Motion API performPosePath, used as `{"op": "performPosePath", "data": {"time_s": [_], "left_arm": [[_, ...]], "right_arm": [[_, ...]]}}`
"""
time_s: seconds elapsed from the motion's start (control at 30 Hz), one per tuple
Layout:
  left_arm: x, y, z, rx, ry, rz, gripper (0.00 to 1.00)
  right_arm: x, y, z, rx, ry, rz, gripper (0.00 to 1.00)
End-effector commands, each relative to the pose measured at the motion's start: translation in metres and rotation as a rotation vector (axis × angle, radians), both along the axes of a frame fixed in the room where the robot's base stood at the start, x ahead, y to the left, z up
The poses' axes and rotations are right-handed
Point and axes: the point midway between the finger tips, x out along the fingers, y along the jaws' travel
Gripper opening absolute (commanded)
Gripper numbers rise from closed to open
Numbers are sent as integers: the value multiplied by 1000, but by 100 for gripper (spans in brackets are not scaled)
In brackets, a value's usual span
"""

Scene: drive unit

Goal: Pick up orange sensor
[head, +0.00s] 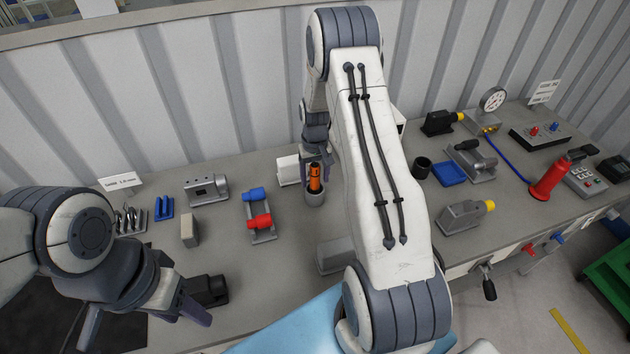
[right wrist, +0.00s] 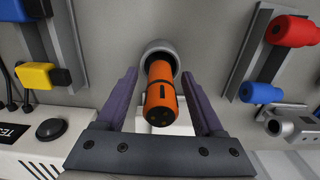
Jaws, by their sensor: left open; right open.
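The orange sensor (head: 315,178) is an orange cylinder with a black band, standing in a grey round cup-like holder (head: 316,197) on the bench. In the right wrist view the sensor (right wrist: 161,98) sticks out of the holder (right wrist: 160,50) toward the camera. My right gripper (right wrist: 157,82) is open, with one purple finger on each side of the sensor and visible gaps between. In the head view the right gripper (head: 316,165) is at the sensor, partly hidden by my right arm. My left gripper (head: 176,305) is open and empty over the bench's front left.
A fixture with blue and red parts (head: 260,220) stands left of the holder. A white block (head: 288,169) stands just behind it. A grey-yellow unit (head: 465,215), a blue tray (head: 449,173) and a red tool (head: 550,180) are on the right.

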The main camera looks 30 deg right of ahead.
Motion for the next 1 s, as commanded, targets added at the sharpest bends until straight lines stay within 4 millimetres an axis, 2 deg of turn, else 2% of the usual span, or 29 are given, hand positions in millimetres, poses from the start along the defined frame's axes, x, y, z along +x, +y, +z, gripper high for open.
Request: {"op": "performPosePath", "data": {"time_s": [0.1, 0.13, 0.27, 0.3, 0.67, 0.77, 0.97, 1.0], "left_arm": [[0, 0, -1, 0, 0, 0, 50], [0, 0, -1, 0, 0, 0, 50], [0, 0, -1, 0, 0, 0, 50], [0, 0, -1, 0, 0, 0, 50], [0, 0, 2, 0, 0, 0, 50], [0, 0, 11, 0, 0, 0, 50], [0, 0, 41, 0, 0, 2, 50], [0, 0, 41, -1, -1, 2, 50]], "right_arm": [[0, 0, 0, 0, -1, 0, 70], [0, 0, 0, 0, -1, 0, 66], [0, 0, 0, 0, -1, 0, 16], [0, 0, 0, 0, -1, 0, 1], [1, 0, 4, -1, -2, 1, 0], [2, 1, 15, -1, -3, 2, 0], [3, 5, 54, 0, -2, 8, 0], [2, 1, 55, 0, -1, 12, 0]]}}
